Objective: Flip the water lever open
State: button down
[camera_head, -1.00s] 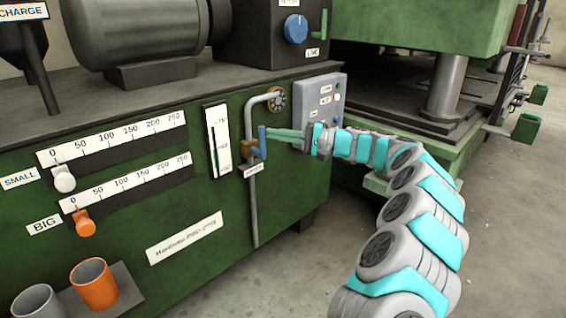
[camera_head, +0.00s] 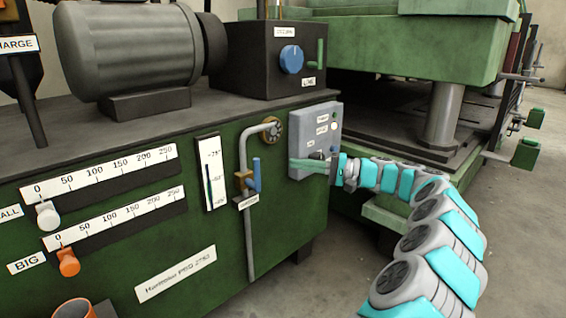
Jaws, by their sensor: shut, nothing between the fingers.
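The water lever (camera_head: 256,175) is a blue handle standing upright on a brass valve (camera_head: 242,181), on a grey vertical pipe at the green machine's front. A small label plate (camera_head: 248,202) sits just below the valve. My gripper (camera_head: 296,164) is right of the lever, with its green fingers pointing left across the lower part of a grey control box. The fingers look closed together and hold nothing. A visible gap separates the fingertips from the lever.
The grey control box (camera_head: 318,128) with buttons is close behind my gripper. A gauge (camera_head: 211,172) is left of the pipe. Two slider scales (camera_head: 105,172) are farther left. The green press (camera_head: 440,50) stands at right, with open floor in front.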

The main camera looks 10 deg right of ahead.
jog(key=v, duration=0.5)
jog(key=shift+s+d+r, duration=0.15)
jog(key=shift+s+d, duration=0.05)
jog(key=shift+d, duration=0.05)
jog(key=s+a+r+n+g+p, duration=0.25)
jog(key=s+a+r, duration=0.25)
jog(key=a, duration=0.4)
jog(key=s+a+r+n+g+h+p, duration=0.1)
jog(key=s+a+n+g+h+p, duration=0.15)
jog(key=s+a, duration=0.6)
jog(key=s+a+n+g+h+p, duration=0.15)
jog(key=s+a+g+h, duration=0.3)
jog(key=s, duration=0.65)
jog(key=s+d+f+h+p, duration=0.1)
jog(key=s+f+h, duration=0.1)
jog(key=s, duration=0.4)
jog(key=s+d+f+h+p, duration=0.1)
jog(key=s+f+h+p, duration=0.15)
jog(key=s, duration=0.35)
jog(key=s+d+f+h+p, duration=0.1)
jog(key=s+d+f+h, duration=0.2)
jog(key=s+d, duration=0.3)
jog(key=s+d+f+m+t+h, duration=0.1)
jog(key=s+d+f+h, duration=0.1)
jog(key=s+d, duration=0.5)
jog(key=shift+f+h+p, duration=0.4)
jog(key=shift+h, duration=0.05)
